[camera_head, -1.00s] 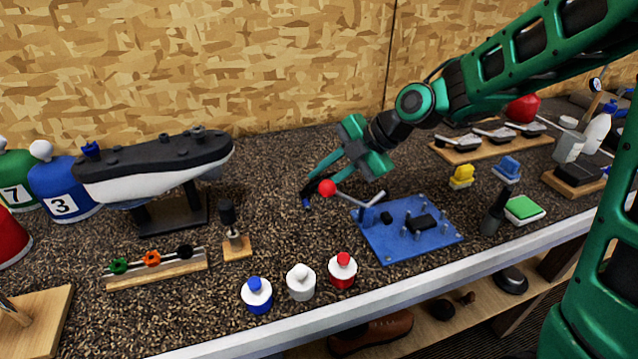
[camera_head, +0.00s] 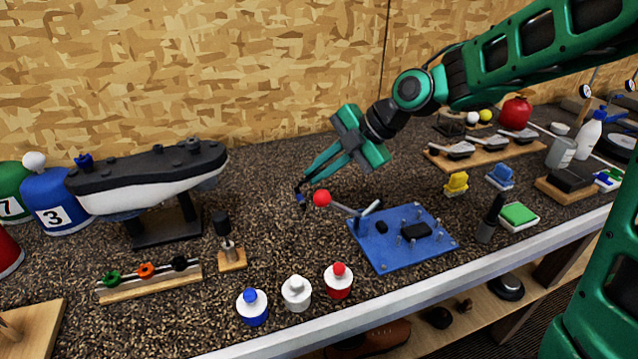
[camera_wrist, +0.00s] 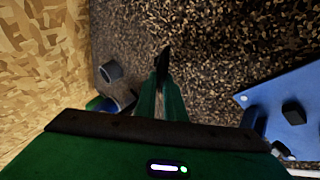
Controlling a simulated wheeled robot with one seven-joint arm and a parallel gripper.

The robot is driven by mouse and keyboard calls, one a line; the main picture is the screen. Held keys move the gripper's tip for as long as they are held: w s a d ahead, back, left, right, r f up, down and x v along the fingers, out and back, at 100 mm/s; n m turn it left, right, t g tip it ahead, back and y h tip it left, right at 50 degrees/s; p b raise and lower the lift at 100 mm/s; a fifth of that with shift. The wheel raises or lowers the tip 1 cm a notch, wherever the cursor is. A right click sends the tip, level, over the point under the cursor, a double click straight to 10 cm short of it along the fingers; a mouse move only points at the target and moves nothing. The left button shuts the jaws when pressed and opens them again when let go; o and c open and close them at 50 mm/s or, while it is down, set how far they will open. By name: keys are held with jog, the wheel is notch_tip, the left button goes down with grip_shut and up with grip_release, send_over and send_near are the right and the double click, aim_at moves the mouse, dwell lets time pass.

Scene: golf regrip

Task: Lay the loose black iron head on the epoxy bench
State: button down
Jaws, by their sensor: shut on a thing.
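My gripper (camera_head: 301,190) hangs low over the dark speckled bench top (camera_head: 270,175), left of the blue board. It is shut on a small dark piece (camera_wrist: 163,58), which looks like the black iron head; its shape is mostly hidden by the fingertips. In the head view only a dark bit (camera_head: 302,205) shows below the tips. I cannot tell whether it touches the surface. The blue board (camera_head: 375,250) carries pegs and black blocks, and stands to the right of my gripper. I cannot tell which surface is the epoxy bench.
Bottles with blue, white and red caps (camera_head: 338,282) line the front edge. A boat-like model (camera_head: 150,180) on a stand is at left. A wooden rack of club heads (camera_head: 485,150) is at right.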

jog(key=s+a+r, duration=0.7)
jog(key=s, duration=0.2)
jog(key=shift+s, duration=0.15)
